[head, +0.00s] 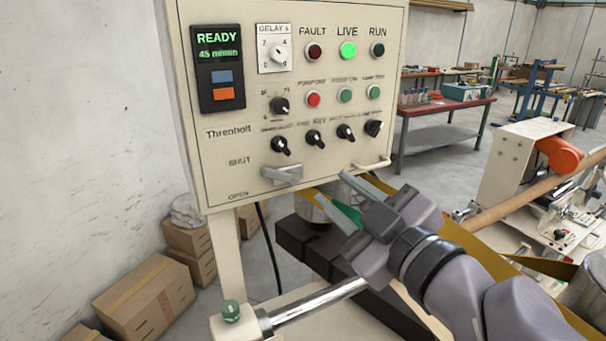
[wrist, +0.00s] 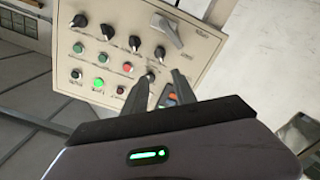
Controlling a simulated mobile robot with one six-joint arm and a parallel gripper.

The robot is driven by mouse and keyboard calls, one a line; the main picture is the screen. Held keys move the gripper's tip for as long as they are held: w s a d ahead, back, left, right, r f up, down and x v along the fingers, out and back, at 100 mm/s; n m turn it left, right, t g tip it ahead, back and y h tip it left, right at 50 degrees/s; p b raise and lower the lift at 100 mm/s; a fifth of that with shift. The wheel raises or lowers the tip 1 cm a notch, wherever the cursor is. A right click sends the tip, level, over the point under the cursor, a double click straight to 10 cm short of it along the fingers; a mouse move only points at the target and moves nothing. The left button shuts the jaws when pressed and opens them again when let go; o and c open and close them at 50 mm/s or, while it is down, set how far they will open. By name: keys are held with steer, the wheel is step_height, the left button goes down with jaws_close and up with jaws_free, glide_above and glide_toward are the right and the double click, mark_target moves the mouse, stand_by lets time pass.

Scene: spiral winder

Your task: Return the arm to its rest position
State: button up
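My gripper (head: 328,184) is in front of and below the lower right of the control panel (head: 225,140). Its two fingers are apart with nothing held between them. In the wrist view the open fingers (wrist: 160,82) show against the panel (wrist: 210,70), which appears upside down. A grey lever (head: 283,174) lies roughly level at the panel's lower left, between the SHUT and OPEN labels; the wrist view also shows it (wrist: 168,30). The gap between fingers and panel cannot be judged exactly.
The display (head: 218,68) reads READY. The LIVE lamp (head: 348,50) is lit green; FAULT and RUN look dark. A handle (head: 372,164) sticks out near the fingers. Cardboard boxes (head: 145,296) stand at left, winder machinery (head: 520,165) at right.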

steer(key=s+d+f+m+g+h+b, duration=0.25)
steer(key=d+f+m+h+b, duration=0.25)
steer(key=d+f+m+h, duration=0.6)
steer(key=s+a+f+m+g+y+b, duration=0.1)
steer(key=s+a+f+m+g+y, duration=0.1)
steer(key=s+a+f+g+y, duration=0.1)
steer(key=s+a+f+m+g+y, duration=0.3)
steer(key=s+a+f+g, duration=0.2)
steer(key=f, duration=0.7)
steer(key=s+a, duration=0.2)
steer(key=s, duration=0.2)
steer(key=shift+s+a+b, duration=0.15)
steer(key=shift+s+b, duration=0.05)
steer(key=shift+b, duration=0.2)
